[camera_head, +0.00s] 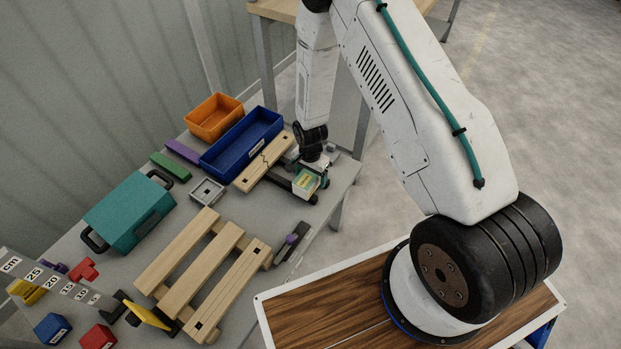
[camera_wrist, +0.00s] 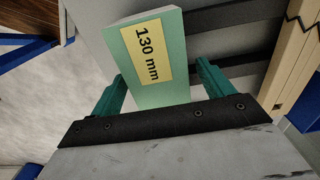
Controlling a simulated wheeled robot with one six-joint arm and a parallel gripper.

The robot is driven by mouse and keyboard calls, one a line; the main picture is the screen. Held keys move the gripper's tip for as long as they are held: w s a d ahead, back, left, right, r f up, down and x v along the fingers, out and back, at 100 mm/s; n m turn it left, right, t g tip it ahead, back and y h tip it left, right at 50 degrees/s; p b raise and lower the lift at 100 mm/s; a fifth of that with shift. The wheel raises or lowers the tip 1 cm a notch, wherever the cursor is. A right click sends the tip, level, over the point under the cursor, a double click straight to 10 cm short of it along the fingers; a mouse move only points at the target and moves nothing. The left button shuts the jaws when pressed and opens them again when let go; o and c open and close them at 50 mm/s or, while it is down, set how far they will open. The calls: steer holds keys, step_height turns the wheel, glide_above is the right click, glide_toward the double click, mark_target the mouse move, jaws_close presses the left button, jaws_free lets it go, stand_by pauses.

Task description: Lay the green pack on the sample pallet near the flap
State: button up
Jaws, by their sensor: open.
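The green pack (camera_wrist: 119,37), a pale green block with a yellow "130 mm" label, stands between the teal fingers of my gripper (camera_wrist: 161,72) in the wrist view. The fingers are open, with a small gap showing on each side of the pack. In the head view the pack (camera_head: 305,181) is at the right part of the table, beside my gripper (camera_head: 308,190). A slatted wooden pallet (camera_head: 202,267) lies at the front of the table, left of and nearer than the gripper. I cannot tell which part is the flap.
A wooden board with a zigzag line (camera_head: 262,163) lies just left of my gripper. Behind are a blue bin (camera_head: 240,143) and an orange bin (camera_head: 213,117). A teal case (camera_head: 128,213) is at left. A dark fixture with a purple knob (camera_head: 291,241) stands right of the pallet.

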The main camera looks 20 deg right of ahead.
steer(key=shift+f, duration=0.25)
steer(key=c, duration=1.3)
steer(key=shift+r, duration=0.15)
